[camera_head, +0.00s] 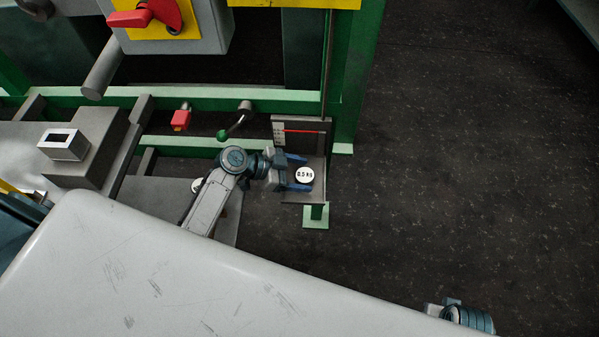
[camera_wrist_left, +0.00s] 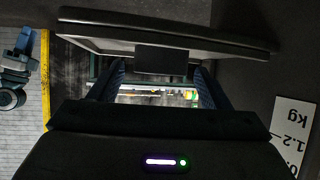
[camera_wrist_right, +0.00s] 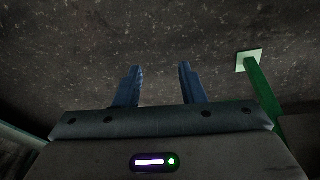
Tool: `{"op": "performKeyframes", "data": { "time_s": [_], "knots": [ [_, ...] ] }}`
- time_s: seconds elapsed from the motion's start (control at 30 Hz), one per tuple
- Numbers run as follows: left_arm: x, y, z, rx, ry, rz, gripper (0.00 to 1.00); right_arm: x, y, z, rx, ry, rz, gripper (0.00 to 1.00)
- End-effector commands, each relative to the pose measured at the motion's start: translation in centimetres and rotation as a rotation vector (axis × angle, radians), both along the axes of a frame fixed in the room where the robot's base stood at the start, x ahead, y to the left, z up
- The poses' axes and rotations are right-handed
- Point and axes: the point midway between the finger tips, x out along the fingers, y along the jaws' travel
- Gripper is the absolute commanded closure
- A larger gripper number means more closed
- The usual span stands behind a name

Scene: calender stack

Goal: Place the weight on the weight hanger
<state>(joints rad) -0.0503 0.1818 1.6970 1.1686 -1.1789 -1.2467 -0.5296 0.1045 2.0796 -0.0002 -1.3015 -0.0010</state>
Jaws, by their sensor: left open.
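The weight (camera_head: 305,174) is a small round piece with a white face marked 0.5 kg. It shows over the grey hanger plate (camera_head: 292,198) beside the green post in the head view. My left gripper (camera_head: 299,173) is open, with its blue fingers on either side of the weight's near edge. In the left wrist view, a dark block shows between the open left fingers (camera_wrist_left: 162,85) below a wide grey slab; I cannot tell which parts these are. Whether the weight rests on the plate is unclear. My right gripper (camera_wrist_right: 157,84) is open and empty in the right wrist view.
An upright grey plate with a scale and red pointer (camera_head: 300,131) stands just behind the weight. A green-knobbed lever (camera_head: 224,134) and green machine frame (camera_head: 200,97) are close to the left arm. The dark floor (camera_head: 470,150) at right is clear.

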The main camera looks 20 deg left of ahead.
Motion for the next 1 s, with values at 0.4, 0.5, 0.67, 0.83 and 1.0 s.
{"op": "performKeyframes", "data": {
  "time_s": [0.4,0.5,0.67,0.83,1.0],
  "knots": [
    [-2.4,4.7,2.7,0.004,0.000,-0.001,0.29,0.0,0.2,1.2,0.000,-0.008,0.002,0.64],
    [-2.7,5.4,3.3,0.003,-0.001,0.000,0.29,-0.1,0.2,1.5,0.000,-0.009,0.003,0.64],
    [-3.0,5.8,3.6,0.000,0.000,-0.001,0.29,-0.5,0.2,1.7,-0.002,0.001,0.003,0.64],
    [-3.0,5.9,3.7,-0.002,0.001,0.000,0.29,-0.5,0.2,1.9,-0.002,-0.003,0.004,0.64],
    [-3.0,5.9,3.7,-0.001,0.000,0.000,0.29,0.1,0.0,1.8,-0.004,-0.012,0.005,0.64]
  ]
}}
